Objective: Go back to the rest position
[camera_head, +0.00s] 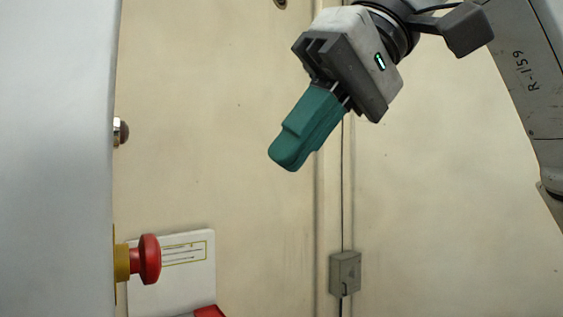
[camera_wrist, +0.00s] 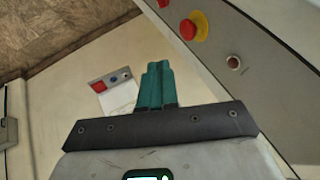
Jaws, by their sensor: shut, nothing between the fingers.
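My gripper (camera_head: 285,160) hangs from my arm in the upper middle of the head view, with its teal fingers pointing down and to the left. The fingers are shut together with nothing between them. In the wrist view the gripper (camera_wrist: 157,66) shows the same teal fingers side by side. It is apart from the wall and the panel in the head view and touches nothing that I can see.
A red mushroom button (camera_head: 150,260) on a yellow base and a small metal-ringed knob (camera_head: 121,132) stick out from the grey panel (camera_head: 55,150) at left. A grey box (camera_head: 345,272) with a cable is on the beige wall. The space below my gripper looks clear.

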